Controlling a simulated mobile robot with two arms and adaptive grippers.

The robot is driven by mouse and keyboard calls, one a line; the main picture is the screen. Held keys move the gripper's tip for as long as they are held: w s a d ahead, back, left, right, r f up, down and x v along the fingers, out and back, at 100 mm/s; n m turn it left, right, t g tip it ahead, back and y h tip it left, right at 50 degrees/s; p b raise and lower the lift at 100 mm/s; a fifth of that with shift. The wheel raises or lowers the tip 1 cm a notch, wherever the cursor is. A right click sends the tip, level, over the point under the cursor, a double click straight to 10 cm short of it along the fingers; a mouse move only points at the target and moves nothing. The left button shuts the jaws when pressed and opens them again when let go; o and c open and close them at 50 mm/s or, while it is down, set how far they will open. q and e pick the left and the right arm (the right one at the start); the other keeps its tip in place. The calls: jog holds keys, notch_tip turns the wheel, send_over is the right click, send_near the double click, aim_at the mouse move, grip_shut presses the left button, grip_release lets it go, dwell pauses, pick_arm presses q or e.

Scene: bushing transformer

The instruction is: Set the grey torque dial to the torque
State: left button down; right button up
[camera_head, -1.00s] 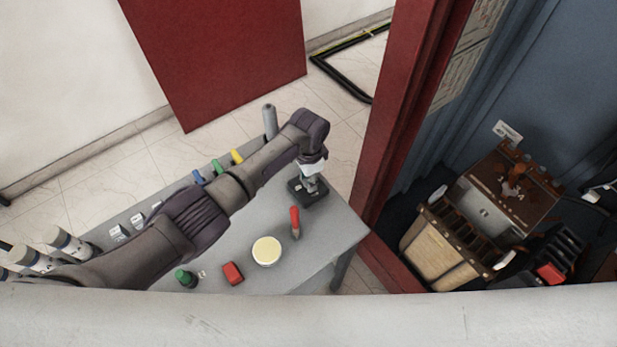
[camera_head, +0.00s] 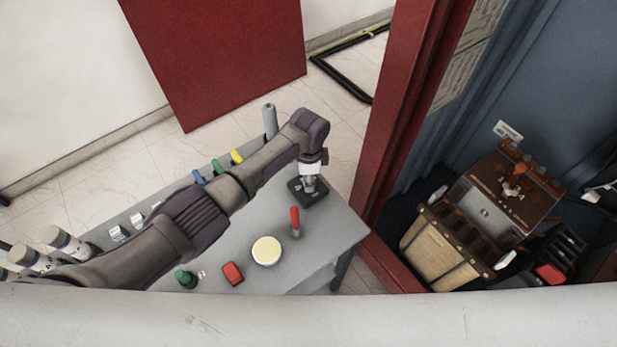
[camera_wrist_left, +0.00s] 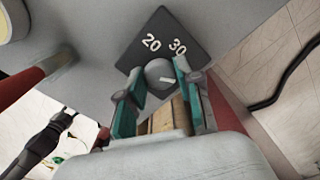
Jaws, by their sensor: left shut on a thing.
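The grey torque dial (camera_wrist_left: 158,74) sits on a dark square plate (camera_wrist_left: 148,40) marked 20 and 30. In the head view the plate (camera_head: 309,198) lies near the right end of the grey table. My left gripper (camera_wrist_left: 156,90) points down at the dial with one finger on each side of it, and its jaws are shut on the dial. A pale pointer mark on the dial shows in the wrist view, directed to the right, below the 30. In the head view my left gripper (camera_head: 309,184) hides most of the dial. My right gripper is not in view.
A red-handled tool (camera_head: 295,221), a round cream-topped container (camera_head: 266,251), a red block (camera_head: 232,273) and a green item (camera_head: 186,278) stand on the grey table (camera_head: 330,240). Coloured handles line its far edge. A red door frame (camera_head: 390,130) and the transformer (camera_head: 500,205) are to the right.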

pick_arm(q)
jog(key=c, duration=0.8)
grip_release()
jog(key=shift+o, duration=0.2)
jog(key=shift+r, duration=0.1)
notch_tip(320, 180, up, 12)
jog(key=shift+d, duration=0.1)
